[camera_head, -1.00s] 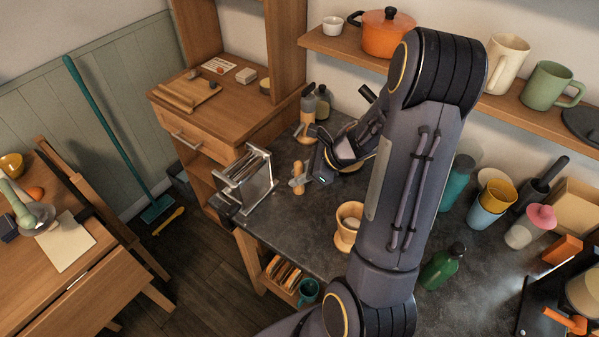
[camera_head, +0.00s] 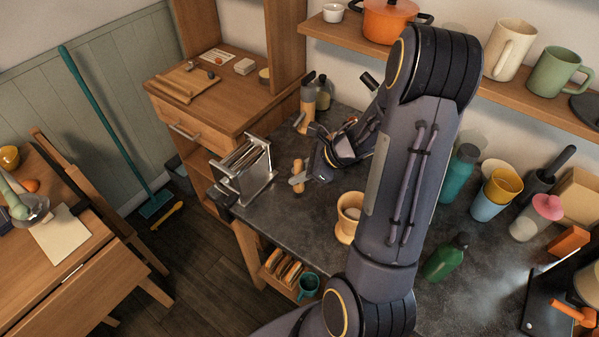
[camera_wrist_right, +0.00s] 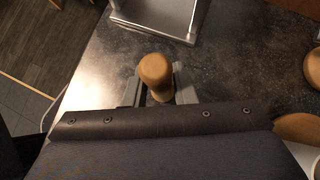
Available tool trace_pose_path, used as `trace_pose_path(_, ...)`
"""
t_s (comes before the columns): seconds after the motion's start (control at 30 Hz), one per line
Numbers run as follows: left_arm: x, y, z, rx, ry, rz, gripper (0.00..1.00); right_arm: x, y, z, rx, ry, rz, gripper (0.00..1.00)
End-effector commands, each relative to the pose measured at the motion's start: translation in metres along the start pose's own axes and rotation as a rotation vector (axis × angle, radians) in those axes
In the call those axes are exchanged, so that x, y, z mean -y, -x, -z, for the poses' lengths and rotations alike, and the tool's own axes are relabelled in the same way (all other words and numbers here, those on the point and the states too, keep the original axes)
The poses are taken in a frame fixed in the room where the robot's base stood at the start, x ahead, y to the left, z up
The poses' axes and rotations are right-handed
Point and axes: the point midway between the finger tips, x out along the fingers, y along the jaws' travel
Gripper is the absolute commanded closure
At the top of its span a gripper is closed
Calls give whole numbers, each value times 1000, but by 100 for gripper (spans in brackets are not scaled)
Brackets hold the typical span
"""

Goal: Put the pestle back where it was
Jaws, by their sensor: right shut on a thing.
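The pestle (camera_head: 298,174) is a light wooden piece with a rounded end, held roughly upright over the dark counter. My right gripper (camera_head: 298,180) is shut on it; in the right wrist view the pestle's rounded top (camera_wrist_right: 155,70) stands between the two grey fingers. I cannot tell whether its lower end touches the counter. A wooden mortar-like cup (camera_head: 347,222) stands on the counter, nearer the camera and to the right of the pestle, partly beside my arm. My left gripper is not in view.
A metal rack-like appliance (camera_head: 243,170) stands just left of the pestle, close to the counter edge. A wooden pepper-mill-like item (camera_head: 307,100) is behind. Bottles (camera_head: 460,172) and stacked cups (camera_head: 497,192) stand at right. Bare counter (camera_head: 295,225) lies in front of the pestle.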

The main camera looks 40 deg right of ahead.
Motion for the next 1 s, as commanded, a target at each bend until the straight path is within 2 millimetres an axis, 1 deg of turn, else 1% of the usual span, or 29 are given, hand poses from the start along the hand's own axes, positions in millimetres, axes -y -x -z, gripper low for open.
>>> trace_pose_path(0.37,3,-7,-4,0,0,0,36,0,-6,6,0,0,0,99)
trace_pose_path(0.4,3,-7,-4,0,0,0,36,0,-6,6,0,0,0,75)
trace_pose_path(0.5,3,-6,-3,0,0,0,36,0,-5,5,0,0,0,61)
trace_pose_path(0.6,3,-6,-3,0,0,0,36,0,-5,5,0,0,0,50)
trace_pose_path(0.87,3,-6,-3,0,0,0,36,0,-4,5,0,0,1,50)
trace_pose_path(1.0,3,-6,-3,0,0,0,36,1,8,5,1,2,4,50)
